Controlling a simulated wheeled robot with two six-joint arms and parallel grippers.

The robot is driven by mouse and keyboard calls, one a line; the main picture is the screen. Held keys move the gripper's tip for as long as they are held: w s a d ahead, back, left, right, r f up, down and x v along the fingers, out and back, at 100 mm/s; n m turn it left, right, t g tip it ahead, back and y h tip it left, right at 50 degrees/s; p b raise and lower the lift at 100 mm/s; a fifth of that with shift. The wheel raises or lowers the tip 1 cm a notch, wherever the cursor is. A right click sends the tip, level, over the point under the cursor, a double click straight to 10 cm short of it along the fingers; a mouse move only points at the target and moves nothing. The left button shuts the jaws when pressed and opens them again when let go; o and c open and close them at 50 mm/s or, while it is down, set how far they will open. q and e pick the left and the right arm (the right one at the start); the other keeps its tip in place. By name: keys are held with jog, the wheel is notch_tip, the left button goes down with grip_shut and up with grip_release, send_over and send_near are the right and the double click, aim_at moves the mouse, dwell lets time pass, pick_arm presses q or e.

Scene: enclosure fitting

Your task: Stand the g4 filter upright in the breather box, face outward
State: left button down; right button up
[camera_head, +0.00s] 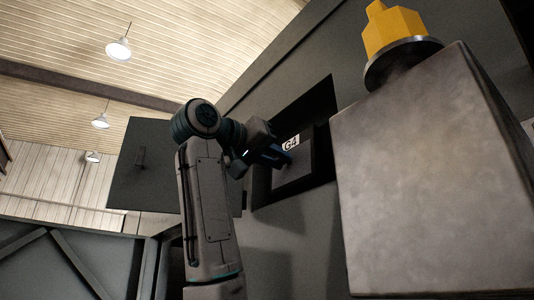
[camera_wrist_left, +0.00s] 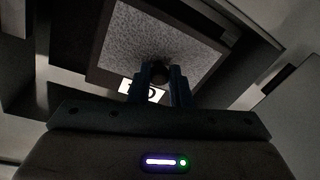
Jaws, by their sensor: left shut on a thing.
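The g4 filter (camera_head: 292,172) has a dark frame, a grey mesh face and a white G4 label. It is in the dark opening of the breather box (camera_head: 318,108), with its labelled face outward and the label at the top in the head view. My left gripper (camera_head: 286,160) is shut on a dark knob or tab at the filter's face. In the left wrist view the filter (camera_wrist_left: 125,45) lies beyond the fingers (camera_wrist_left: 160,80), its label partly hidden behind them. Whether the filter rests on the box floor is hidden. My right gripper is not in view.
An open grey door panel (camera_head: 135,178) with a handle is left of my arm. A large grey metal block (camera_head: 430,180) stands close on the right, bearing a yellow part (camera_head: 393,28) on a dark disc. The grey cabinet wall (camera_head: 285,235) surrounds the opening.

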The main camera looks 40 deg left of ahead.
aim_at(292, 164)
pick_arm(q)
jog(key=shift+p+x, duration=0.3)
jog(key=shift+x, duration=1.15)
jog(key=shift+d+p+x, duration=0.2)
jog(key=shift+x, duration=0.8)
jog(key=shift+d+p+x, duration=0.2)
jog(key=shift+d+x, duration=0.05)
jog(key=shift+x, duration=0.7)
jog(key=shift+w+f+b, duration=0.1)
jog(key=shift+f+b, duration=0.2)
jog(key=shift+f, duration=0.2)
jog(key=shift+f+b, duration=0.65)
jog(key=c, duration=1.3)
grip_release()
jog(key=shift+o, duration=0.2)
